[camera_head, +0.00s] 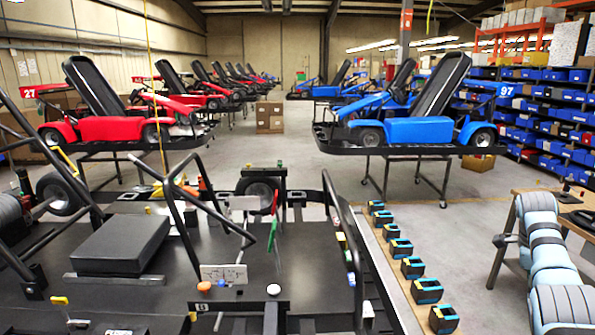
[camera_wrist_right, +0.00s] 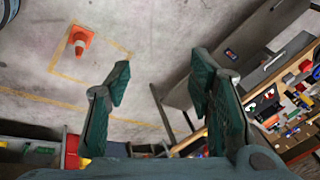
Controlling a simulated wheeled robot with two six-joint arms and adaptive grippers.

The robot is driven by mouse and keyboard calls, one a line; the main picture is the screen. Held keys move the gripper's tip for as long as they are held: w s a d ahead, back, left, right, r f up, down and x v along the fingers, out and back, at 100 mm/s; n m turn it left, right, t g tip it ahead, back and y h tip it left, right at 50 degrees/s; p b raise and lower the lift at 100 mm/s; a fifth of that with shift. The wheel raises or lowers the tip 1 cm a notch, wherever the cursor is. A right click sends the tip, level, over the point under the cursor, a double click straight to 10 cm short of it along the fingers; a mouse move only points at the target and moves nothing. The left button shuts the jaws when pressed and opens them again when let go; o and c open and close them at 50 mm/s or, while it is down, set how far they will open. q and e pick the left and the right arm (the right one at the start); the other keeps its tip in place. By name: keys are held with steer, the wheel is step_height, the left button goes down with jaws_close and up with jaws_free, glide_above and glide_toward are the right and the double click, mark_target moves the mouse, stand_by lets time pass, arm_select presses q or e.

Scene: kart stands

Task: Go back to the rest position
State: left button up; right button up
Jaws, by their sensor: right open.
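My right gripper (camera_wrist_right: 161,88) shows in the right wrist view with its two green-padded fingers spread apart. Nothing is between them; the concrete floor shows through the gap. In the head view my right arm, light blue with dark bands, stands at the right edge, but its gripper cannot be made out there. My left gripper is not seen. A black kart frame with a black seat pad (camera_head: 122,245) fills the near left of the head view.
A rail (camera_head: 392,288) carrying several blue-and-black blocks (camera_head: 412,267) runs beside the kart frame. A wooden-topped table (camera_head: 515,205) stands right. Red and blue karts (camera_head: 418,130) stand behind. The right wrist view shows an orange cone (camera_wrist_right: 80,40) and a tool-covered bench (camera_wrist_right: 285,105).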

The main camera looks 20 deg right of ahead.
steer(key=s+d+f+n+h, duration=0.3)
steer(key=s+d+f+n, duration=0.15)
steer(key=f+n, duration=0.45)
steer(key=s+d+f+n+h, duration=0.3)
steer(key=s+d+f+n, duration=0.15)
steer(key=f+n, duration=0.45)
steer(key=s+f+n+t, duration=0.3)
steer(key=s+f+n, duration=0.6)
steer(key=s+n, duration=0.6)
steer(key=s+a+f+y, duration=0.2)
steer(key=a+f+y, duration=0.3)
steer(key=a+f, duration=1.45)
steer(key=s+a+f+m+g+y, duration=0.15)
steer(key=a+f, duration=0.25)
steer(key=a, duration=1.3)
steer(key=s+a+f+t+y, duration=0.1)
steer(key=s+a+f+y, duration=0.2)
steer(key=a, duration=1.3)
arm_select(q)
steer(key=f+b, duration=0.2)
steer(key=b, duration=0.1)
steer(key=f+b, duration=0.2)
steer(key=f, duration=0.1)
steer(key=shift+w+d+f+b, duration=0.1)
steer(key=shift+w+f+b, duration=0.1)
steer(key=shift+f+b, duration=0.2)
arm_select(e)
step_height(320, 180, down, 7)
steer(key=w, duration=0.1)
